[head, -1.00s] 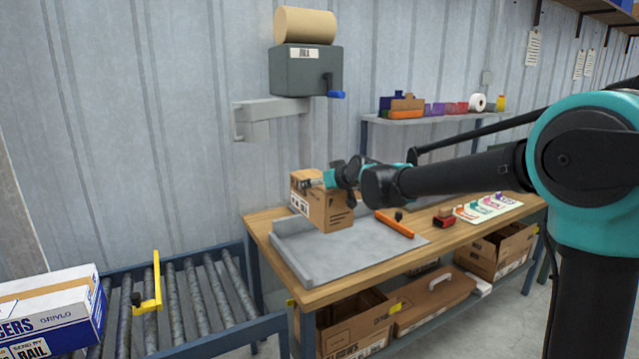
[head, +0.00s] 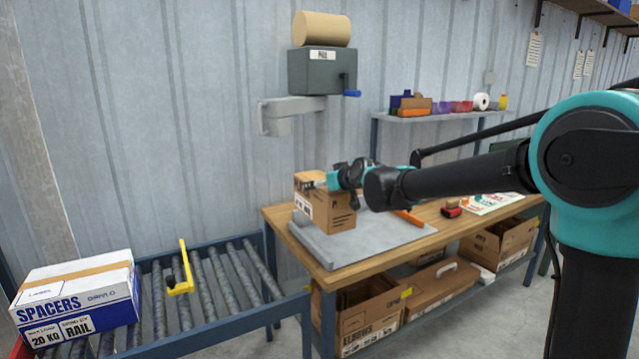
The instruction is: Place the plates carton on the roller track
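The plates carton (head: 338,213) is a small brown box with dark print, its lettering too small to read here. It is at the left part of the packing bench, over or on the grey tray (head: 375,237); I cannot tell whether its bottom touches. My gripper (head: 316,184) is at the carton's upper part and appears shut on it; the fingers are partly hidden. The roller track (head: 218,283), grey rollers in a blue frame, stands left of the bench, with bare rollers at its right part.
A white and blue SPACERS box (head: 80,293) fills the track's left part. A yellow stop (head: 182,272) stands upright beside it on the track. The wooden bench (head: 440,228) holds an orange tool. A paper roll dispenser (head: 322,70) hangs above. Open cartons lie on the lower shelf.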

